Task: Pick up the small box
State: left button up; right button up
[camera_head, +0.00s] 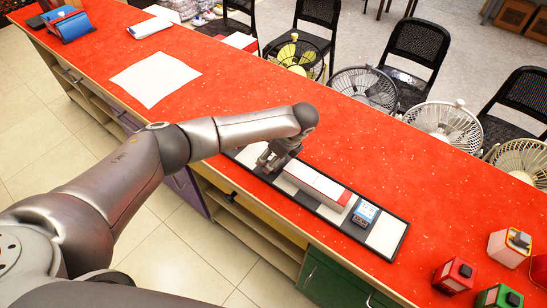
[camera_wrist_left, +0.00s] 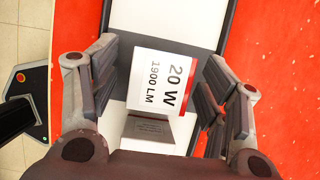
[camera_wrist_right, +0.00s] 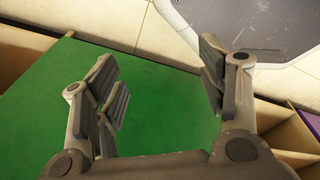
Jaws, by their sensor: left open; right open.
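A small white box (camera_wrist_left: 165,80) with a red edge and the print "20 W 1900 LM" shows between the fingers of my left gripper (camera_wrist_left: 160,95) in the left wrist view. The gripper is open, with one finger on each side and gaps to the box. In the head view my left gripper (camera_head: 272,160) is low over the tray (camera_head: 386,235) and hides this box. A longer white and red box (camera_head: 317,186) and a little blue and white box (camera_head: 363,213) lie further right in the tray. My right gripper (camera_wrist_right: 165,100) is open and empty.
The tray lies on a red counter (camera_head: 215,95). A white sheet (camera_head: 155,79) lies on the left part of the counter. Red, white and green containers (camera_head: 454,275) stand at the right. Fans (camera_head: 445,122) stand along the far edge. A green panel (camera_wrist_right: 150,130) is below my right gripper.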

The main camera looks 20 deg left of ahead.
pick_arm(q)
jog(key=shift+f, duration=0.1)
jog(key=shift+c, duration=0.4)
jog(key=c, duration=1)
jog(key=shift+c, duration=0.2)
jog(key=shift+w+r, duration=0.1)
jog(key=shift+r, duration=0.3)
notch_tip(320, 180, up, 2)
jog(key=s+d+r, duration=0.8)
jog(key=s+r, duration=0.2)
jog(key=s, duration=0.1)
jog(key=shift+s+r+b, duration=0.15)
jog(key=shift+s+b, duration=0.2)
jog(key=shift+s, duration=0.05)
pick_arm(e)
jog(key=shift+s+d+f, duration=0.1)
jog(key=shift+s+f, duration=0.1)
jog(key=shift+s, duration=0.3)
jog(key=shift+s+d+f, duration=0.1)
jog(key=shift+s+f, duration=0.1)
jog(key=shift+s, duration=0.3)
